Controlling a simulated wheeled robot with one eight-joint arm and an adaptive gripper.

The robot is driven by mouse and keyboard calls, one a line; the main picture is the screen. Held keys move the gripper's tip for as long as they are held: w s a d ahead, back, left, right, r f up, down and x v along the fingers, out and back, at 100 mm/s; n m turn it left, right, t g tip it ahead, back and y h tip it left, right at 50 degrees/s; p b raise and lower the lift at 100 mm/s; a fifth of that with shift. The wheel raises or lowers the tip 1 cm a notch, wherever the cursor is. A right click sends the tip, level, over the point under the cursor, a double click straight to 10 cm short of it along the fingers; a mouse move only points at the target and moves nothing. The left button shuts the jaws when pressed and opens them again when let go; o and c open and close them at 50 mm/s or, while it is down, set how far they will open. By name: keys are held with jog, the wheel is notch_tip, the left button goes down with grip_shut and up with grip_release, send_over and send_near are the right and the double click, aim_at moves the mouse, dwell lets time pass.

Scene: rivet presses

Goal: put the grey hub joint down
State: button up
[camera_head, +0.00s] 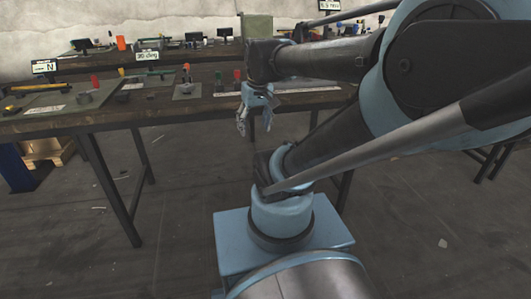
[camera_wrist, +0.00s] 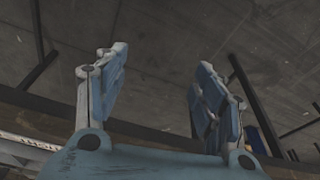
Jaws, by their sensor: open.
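My gripper (camera_head: 255,118) hangs in front of the near workbench's front edge, fingers pointing down. In the wrist view my gripper (camera_wrist: 163,62) has its two blue-grey fingers spread apart, with nothing between them and floor behind. The bench top right behind my gripper is partly hidden by my arm.
A red-topped device (camera_head: 186,82) stands on a plate mid-bench, with several small coloured items around. A yellow-handled tool (camera_head: 30,88) and a sign marked N (camera_head: 44,67) are at the left. A second bench stands behind. The floor (camera_head: 190,190) before the bench is mostly clear.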

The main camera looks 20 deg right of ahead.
jog(key=shift+o, duration=0.4)
jog(key=s+d+f+m, duration=0.1)
jog(key=s+d+f, duration=0.1)
jog(key=s+f, duration=0.4)
jog(key=shift+s+d+f+m+h, duration=0.2)
jog(key=shift+f+m+h, duration=0.15)
jog(key=shift+f, duration=0.25)
jog(key=w+a+r+n+y, duration=0.15)
jog(key=w+a+r, duration=0.25)
jog(key=w+r, duration=0.55)
jog(key=w+a+r+n, duration=0.3)
jog(key=w+a+r, duration=0.1)
jog(key=w+r, duration=0.55)
jog(key=w+a+r+n+y, duration=0.1)
jog(key=w+a+r, duration=0.25)
jog(key=w, duration=0.25)
jog(key=w+a+r+n, duration=0.2)
jog(key=w+a, duration=0.2)
jog(key=w, duration=0.2)
jog(key=w+a+r+n+y, duration=0.1)
jog(key=w+a+r, duration=0.25)
jog(key=w, duration=0.25)
send_over(191, 86)
jog(key=shift+t, duration=0.3)
notch_tip(191, 86, down, 10)
jog(key=shift+w+f, duration=0.1)
jog(key=shift+x, duration=3)
jog(key=shift+s+d+f, duration=0.1)
jog(key=shift+s, duration=0.1)
jog(key=shift+c, duration=0.3)
